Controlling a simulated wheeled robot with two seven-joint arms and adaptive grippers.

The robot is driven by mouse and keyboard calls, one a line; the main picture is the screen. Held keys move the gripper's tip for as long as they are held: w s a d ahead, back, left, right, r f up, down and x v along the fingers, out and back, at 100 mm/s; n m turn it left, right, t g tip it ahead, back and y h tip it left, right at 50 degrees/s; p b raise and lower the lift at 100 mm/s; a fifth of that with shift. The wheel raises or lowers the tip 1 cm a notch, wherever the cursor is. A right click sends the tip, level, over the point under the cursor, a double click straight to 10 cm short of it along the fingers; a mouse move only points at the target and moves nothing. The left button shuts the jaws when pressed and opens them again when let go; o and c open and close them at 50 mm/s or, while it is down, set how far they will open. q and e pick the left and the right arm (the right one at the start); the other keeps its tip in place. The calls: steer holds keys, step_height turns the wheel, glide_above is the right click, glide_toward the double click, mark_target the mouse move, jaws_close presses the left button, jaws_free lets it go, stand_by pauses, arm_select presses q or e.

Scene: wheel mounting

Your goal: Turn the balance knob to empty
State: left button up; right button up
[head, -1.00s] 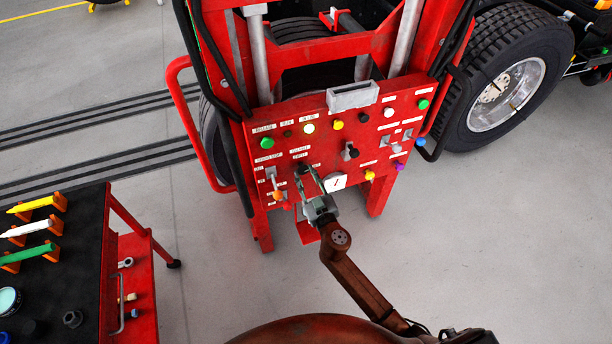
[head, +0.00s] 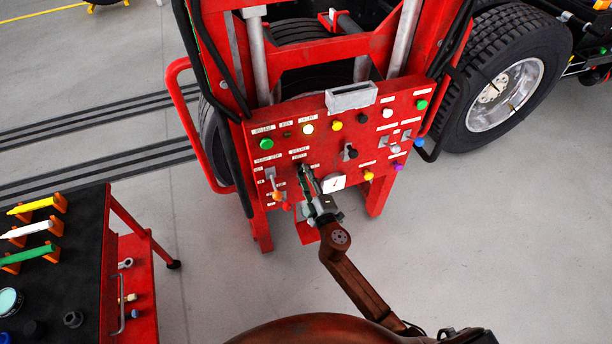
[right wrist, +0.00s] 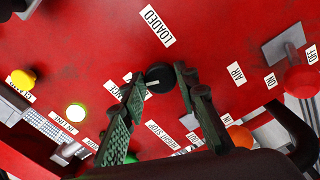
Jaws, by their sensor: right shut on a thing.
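The balance knob is a small round black knob (right wrist: 158,76) with a white pointer mark, on the red control panel (head: 340,112). In the right wrist view it sits between the two green-grey finger tips of my right gripper (right wrist: 160,80). In the head view my right gripper (head: 308,180) reaches up to the panel from below and is shut on the knob, mostly hiding it. A "LOADED" label (right wrist: 162,27) lies beyond the knob. A label partly hidden by the left finger ends in "NCE" (right wrist: 115,88). No empty label is readable. My left gripper is out of view.
A tool cart (head: 108,250) stands at left and a truck wheel (head: 500,95) at right.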

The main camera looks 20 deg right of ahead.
steer(key=shift+n+p, duration=0.3)
steer(key=shift+n, duration=2)
steer(key=o, duration=1.1)
steer(key=shift+o, duration=0.2)
steer(key=s, duration=1.2)
steer(key=shift+d, duration=0.2)
